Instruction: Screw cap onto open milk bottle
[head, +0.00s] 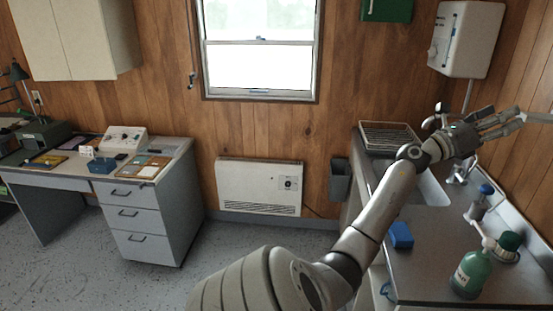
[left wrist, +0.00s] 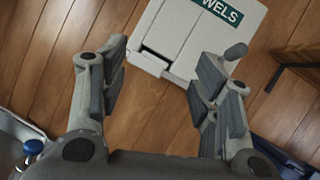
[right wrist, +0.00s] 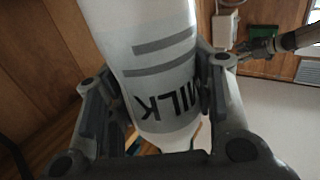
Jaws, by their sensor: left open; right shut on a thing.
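The milk bottle (right wrist: 158,75) is white with grey bands and the word MILK, upside down in the right wrist view. My right gripper (right wrist: 155,88) is shut around its body, one finger on each side. The bottle's upper end in the picture is cut off, and I cannot make out its mouth. My left gripper (head: 508,120) is open and empty, raised over the right-hand counter near the wall. In the left wrist view my left gripper (left wrist: 162,66) has nothing between its fingers. I cannot make out a loose milk cap. The head view does not show my right gripper.
The counter (head: 438,240) holds a sink, a blue sponge (head: 401,235), a green soap bottle (head: 472,273) and a blue-topped bottle (head: 480,203). A towel dispenser (left wrist: 190,35) hangs on the wall before my left gripper. A desk (head: 160,185) stands at left. The floor between is clear.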

